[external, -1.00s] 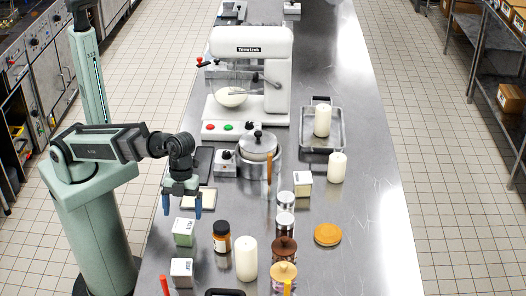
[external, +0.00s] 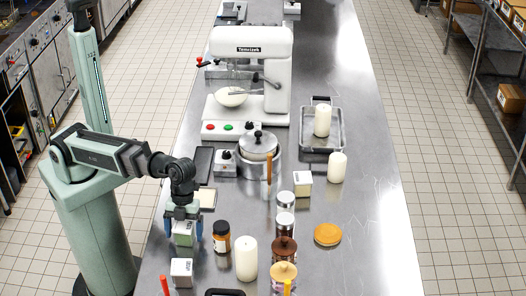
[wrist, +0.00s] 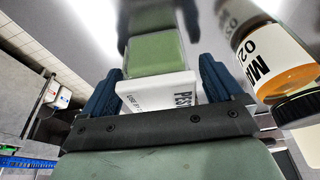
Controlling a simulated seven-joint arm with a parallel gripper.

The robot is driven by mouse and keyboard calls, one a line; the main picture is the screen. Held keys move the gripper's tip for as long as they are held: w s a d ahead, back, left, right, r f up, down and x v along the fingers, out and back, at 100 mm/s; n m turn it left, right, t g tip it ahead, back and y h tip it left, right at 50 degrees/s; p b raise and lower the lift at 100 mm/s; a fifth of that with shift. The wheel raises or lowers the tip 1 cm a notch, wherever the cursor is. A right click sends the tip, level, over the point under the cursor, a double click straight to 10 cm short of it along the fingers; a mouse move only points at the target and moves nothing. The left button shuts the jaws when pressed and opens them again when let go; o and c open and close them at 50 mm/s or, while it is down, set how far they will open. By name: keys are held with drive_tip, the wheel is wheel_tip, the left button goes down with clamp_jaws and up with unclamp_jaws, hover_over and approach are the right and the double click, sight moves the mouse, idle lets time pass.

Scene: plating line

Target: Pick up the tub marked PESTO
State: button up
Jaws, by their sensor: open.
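The PESTO tub (external: 184,239) is a small square container with green contents and a white lid, standing upright on the steel table. In the wrist view the tub (wrist: 155,54) shows its printed white lid facing my gripper, with part of the word PESTO readable. My gripper (external: 184,229) is open and low over the tub, with one blue finger on each side of it. The wrist view also shows my gripper (wrist: 158,88) with its fingers flanking the lid. I cannot tell whether either finger touches it.
An amber jar with a dark lid (external: 221,238) stands close on the right. Another white-lidded tub (external: 181,272) stands in front. A white candle (external: 246,259) is to the right, and a pot (external: 258,165) stands behind. The table's right side is mostly clear.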

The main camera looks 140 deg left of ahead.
drive_tip(key=shift+w+d+f, duration=0.1)
drive_tip(key=shift+d+f, duration=0.05)
drive_tip(key=shift+f, duration=0.35)
drive_tip(key=shift+c, duration=0.4)
drive_tip(key=c, duration=1.1)
